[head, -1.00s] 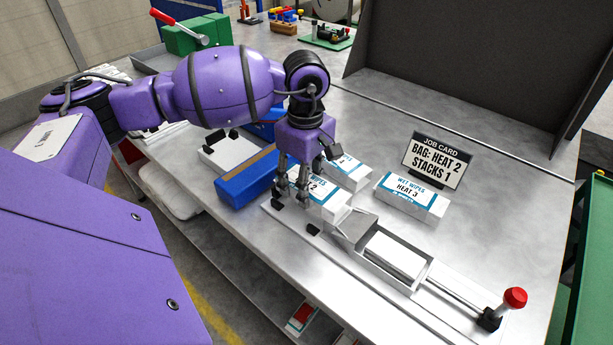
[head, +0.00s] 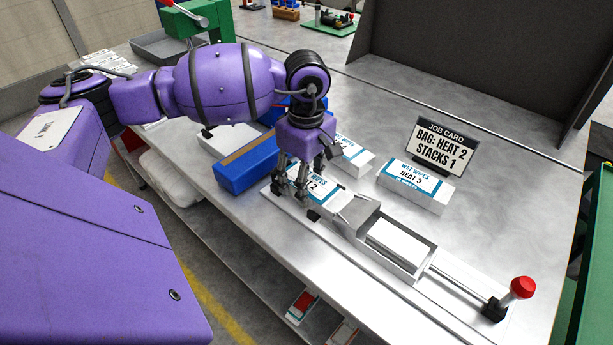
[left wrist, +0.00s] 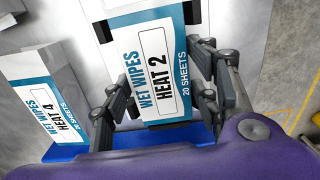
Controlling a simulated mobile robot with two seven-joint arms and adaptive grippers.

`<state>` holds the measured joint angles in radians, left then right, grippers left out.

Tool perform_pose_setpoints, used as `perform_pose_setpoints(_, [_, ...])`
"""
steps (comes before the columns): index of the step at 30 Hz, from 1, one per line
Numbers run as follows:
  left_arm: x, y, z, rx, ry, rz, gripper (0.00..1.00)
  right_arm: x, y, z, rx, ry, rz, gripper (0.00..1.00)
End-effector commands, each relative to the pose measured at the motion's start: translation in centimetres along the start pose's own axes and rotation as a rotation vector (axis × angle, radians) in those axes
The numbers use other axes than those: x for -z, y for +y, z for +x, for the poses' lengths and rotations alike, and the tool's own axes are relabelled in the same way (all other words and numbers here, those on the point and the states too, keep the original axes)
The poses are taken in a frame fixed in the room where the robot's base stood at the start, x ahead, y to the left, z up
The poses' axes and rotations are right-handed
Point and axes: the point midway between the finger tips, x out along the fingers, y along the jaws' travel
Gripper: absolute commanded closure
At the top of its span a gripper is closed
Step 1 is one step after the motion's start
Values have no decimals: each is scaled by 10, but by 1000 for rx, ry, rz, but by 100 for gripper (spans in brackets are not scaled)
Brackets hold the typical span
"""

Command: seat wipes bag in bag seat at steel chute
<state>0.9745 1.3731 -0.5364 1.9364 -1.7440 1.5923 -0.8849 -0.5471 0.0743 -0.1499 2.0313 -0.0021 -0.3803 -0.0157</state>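The HEAT 2 wipes bag (head: 322,186) is white with a blue-edged label. It also fills the middle of the left wrist view (left wrist: 160,65). A black block (head: 313,215) of the bag seat shows beside the bag. My right gripper is not in view.
The HEAT 4 bag (head: 352,155) stands close behind, and the HEAT 3 bag (head: 415,184) is to its right. A blue box (head: 245,168) is left of the gripper. The job card (head: 442,147) reads HEAT 2, STACKS 1. A red-knobbed rod (head: 521,288) ends the chute.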

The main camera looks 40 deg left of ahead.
Motion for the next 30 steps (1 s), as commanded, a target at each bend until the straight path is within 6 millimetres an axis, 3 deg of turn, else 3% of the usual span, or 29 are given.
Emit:
perform_pose_setpoints(3, [0, 1, -1, -3, 0, 0, 29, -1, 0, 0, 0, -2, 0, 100])
perform_pose_setpoints(14, [0, 2, -6, -7, 1, 0, 29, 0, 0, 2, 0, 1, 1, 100])
perform_pose_setpoints(30, [0, 2, -76, -6, 1, -1, 29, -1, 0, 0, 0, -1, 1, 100])
